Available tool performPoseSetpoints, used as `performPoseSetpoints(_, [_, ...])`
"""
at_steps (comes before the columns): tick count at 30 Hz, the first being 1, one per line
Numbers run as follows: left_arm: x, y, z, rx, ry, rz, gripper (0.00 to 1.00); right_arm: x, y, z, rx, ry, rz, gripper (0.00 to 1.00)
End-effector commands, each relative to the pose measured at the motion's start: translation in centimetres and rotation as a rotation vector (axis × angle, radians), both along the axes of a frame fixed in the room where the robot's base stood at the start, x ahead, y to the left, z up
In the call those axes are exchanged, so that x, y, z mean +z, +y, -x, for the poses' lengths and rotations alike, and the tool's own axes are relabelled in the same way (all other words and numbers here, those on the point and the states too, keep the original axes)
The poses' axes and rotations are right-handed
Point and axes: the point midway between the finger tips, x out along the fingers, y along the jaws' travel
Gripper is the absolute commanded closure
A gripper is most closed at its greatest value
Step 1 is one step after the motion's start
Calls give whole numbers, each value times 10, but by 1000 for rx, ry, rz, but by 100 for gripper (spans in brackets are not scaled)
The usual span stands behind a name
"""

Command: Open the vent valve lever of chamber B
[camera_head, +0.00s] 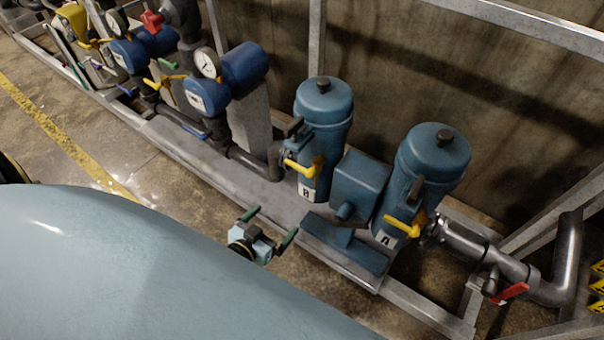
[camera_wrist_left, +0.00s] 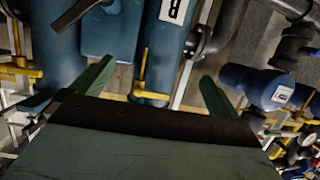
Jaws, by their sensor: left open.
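Chamber B (camera_head: 323,112) is a blue-teal upright cylinder with a dark cap and a white B label (camera_head: 307,192). Its yellow lever (camera_head: 304,166) sits on the front, above the label. The lever also shows in the left wrist view (camera_wrist_left: 146,96), in line with the space between the fingers. My left gripper (camera_head: 270,225), with green fingers, is open and empty. It is below and left of the lever in the head view, apart from it. My right gripper is not in view.
Chamber A (camera_head: 432,155) with a similar yellow lever (camera_head: 408,226) stands right of B, past a blue box (camera_head: 361,188). Dark pipes and blue gauge units (camera_head: 225,80) are to the left. A red-handled pipe valve (camera_head: 511,292) is at lower right.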

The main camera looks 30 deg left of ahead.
Motion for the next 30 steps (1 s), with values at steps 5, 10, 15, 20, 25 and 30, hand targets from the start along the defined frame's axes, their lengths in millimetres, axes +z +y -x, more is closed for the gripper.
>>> performPoseSetpoints(5, [57,10,-23,-29,-240,-1,0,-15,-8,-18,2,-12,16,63])
performPoseSetpoints(10, [80,12,-31,-46,-311,-3,0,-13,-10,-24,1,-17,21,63])
performPoseSetpoints(15, [82,10,-54,-47,-316,-5,0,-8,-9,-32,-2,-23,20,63])
performPoseSetpoints(20, [81,7,-89,-46,-315,-4,0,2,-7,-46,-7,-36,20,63])
performPoseSetpoints(25, [81,4,-123,-46,-314,-3,0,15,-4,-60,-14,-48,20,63])
performPoseSetpoints(30, [81,3,-148,-46,-312,-3,0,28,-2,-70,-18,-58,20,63])
